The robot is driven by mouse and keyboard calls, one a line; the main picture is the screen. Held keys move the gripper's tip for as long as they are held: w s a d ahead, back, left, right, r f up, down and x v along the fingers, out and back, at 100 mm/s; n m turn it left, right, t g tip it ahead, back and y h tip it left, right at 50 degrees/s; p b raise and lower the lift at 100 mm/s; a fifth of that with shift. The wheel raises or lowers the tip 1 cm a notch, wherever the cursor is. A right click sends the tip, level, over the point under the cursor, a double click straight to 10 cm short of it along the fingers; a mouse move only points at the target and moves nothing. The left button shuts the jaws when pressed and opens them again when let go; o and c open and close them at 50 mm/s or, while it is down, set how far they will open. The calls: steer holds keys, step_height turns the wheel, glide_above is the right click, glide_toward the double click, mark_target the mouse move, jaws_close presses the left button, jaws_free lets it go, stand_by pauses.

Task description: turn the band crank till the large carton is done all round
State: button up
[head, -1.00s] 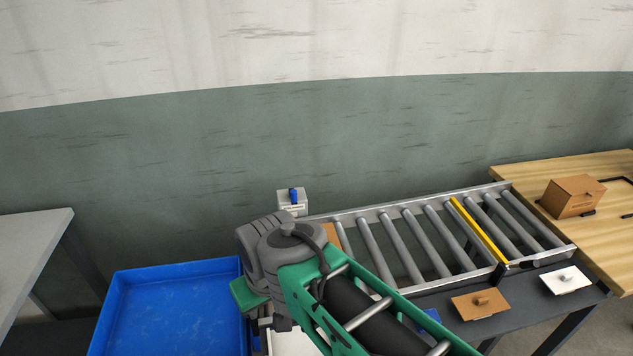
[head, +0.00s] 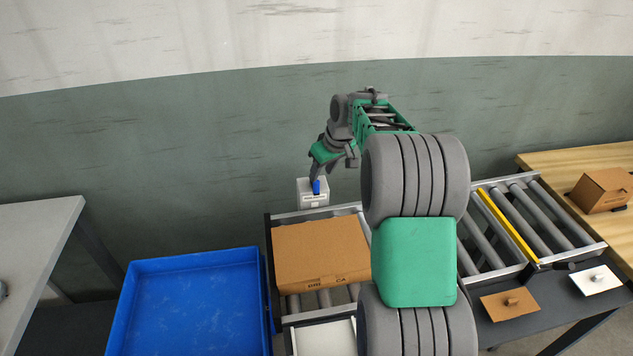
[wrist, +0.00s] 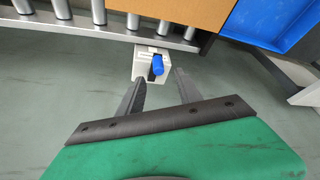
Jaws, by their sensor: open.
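The large brown carton (head: 322,245) lies on the left end of the roller conveyor, with printing on its near side. Its edge also shows in the wrist view (wrist: 195,14). A small pale box with a blue handle (head: 316,187), apparently the band crank, sits at the conveyor's back rail. The blue handle also shows in the wrist view (wrist: 157,65). My gripper (wrist: 160,84) is open and empty, its two fingers pointing at the handle with the tips just short of it. In the head view my gripper (head: 319,170) is just above the handle, and my arm hides the middle of the conveyor.
A blue tray (head: 125,305) stands left of the conveyor. A yellow roller (head: 508,227) crosses the conveyor's right part. A brown plate (head: 509,304) and a white plate (head: 594,281), both with knobs, lie in front. A small carton (head: 602,190) stands on the wooden table at right.

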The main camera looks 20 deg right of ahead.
mark_target(317, 183)
steer(key=x, duration=0.4)
steer(key=p+x, duration=0.1)
steer(key=x, duration=0.3)
steer(key=shift+w+d, duration=0.1)
steer(key=shift+w, duration=0.15)
steer(key=shift+c, duration=0.3)
jaws_close()
stand_by(0.7)
